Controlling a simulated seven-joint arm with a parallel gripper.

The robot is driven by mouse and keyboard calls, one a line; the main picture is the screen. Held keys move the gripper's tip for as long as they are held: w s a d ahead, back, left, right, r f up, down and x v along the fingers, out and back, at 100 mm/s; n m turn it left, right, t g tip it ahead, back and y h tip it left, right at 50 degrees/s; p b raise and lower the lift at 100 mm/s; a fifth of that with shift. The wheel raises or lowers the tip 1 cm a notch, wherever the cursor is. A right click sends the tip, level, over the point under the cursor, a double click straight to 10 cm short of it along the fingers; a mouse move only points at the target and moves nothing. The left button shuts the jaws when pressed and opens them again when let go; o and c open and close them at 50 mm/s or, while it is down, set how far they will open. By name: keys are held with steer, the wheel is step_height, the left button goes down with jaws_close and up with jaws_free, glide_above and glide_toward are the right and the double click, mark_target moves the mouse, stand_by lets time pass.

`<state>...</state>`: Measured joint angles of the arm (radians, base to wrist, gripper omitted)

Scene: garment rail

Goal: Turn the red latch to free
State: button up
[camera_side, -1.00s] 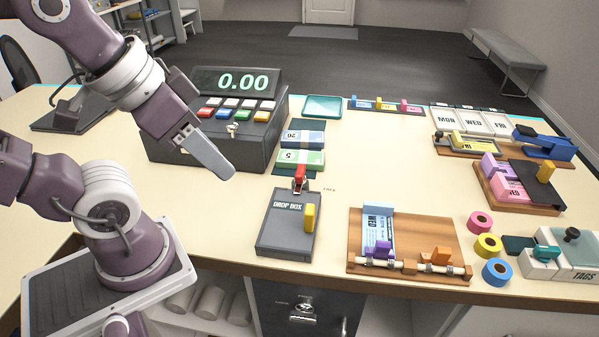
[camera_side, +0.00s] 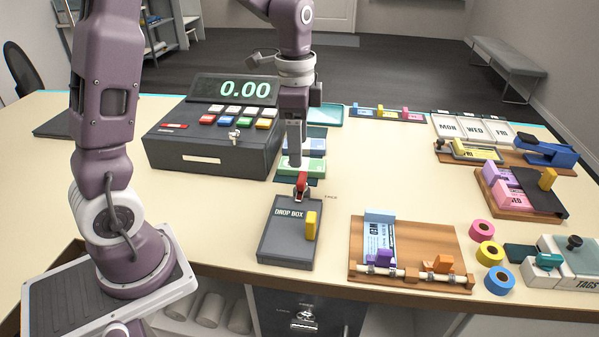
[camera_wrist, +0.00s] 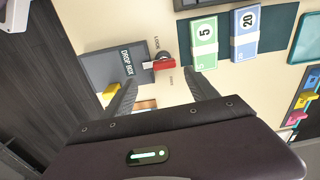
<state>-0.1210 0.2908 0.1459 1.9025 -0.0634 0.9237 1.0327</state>
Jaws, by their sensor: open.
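The red latch (camera_side: 302,183) sits at the far edge of the grey drop box (camera_side: 278,247), on a round dark pivot. In the wrist view the red latch (camera_wrist: 162,64) lies across the gap between the box's end and the pivot. Small lettering is printed on the table on either side of it; one word seems to read LOCK, the other is too small to tell. My gripper (camera_side: 295,160) points down just behind the latch in the side view. In the wrist view its two fingers (camera_wrist: 165,85) are spread apart with nothing between them, the latch showing beyond the gap.
Green and blue banknote stacks (camera_side: 303,168) lie close behind the latch, under my gripper. The cash register (camera_side: 215,137) stands to the left. A yellow knob (camera_side: 311,226) stands on the drop box. A wooden ticket board (camera_side: 410,247) lies to the right, with bare table between.

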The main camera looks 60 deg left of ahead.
mark_target(302, 178)
steer(key=shift+m, duration=0.3)
steer(key=f, duration=0.8)
steer(key=shift+w+a+f, duration=0.3)
steer(key=shift+w+a, duration=0.05)
steer(key=shift+w, duration=0.05)
steer(key=c, duration=1.4)
steer(key=shift+o, duration=0.2)
steer(key=n, duration=0.8)
steer(key=shift+d+n, duration=0.15)
steer(key=shift+n, duration=0.25)
steer(key=n, duration=0.4)
steer(key=shift+d, duration=0.1)
steer(key=shift+d+n, duration=0.1)
steer(key=shift+n, duration=2.4)
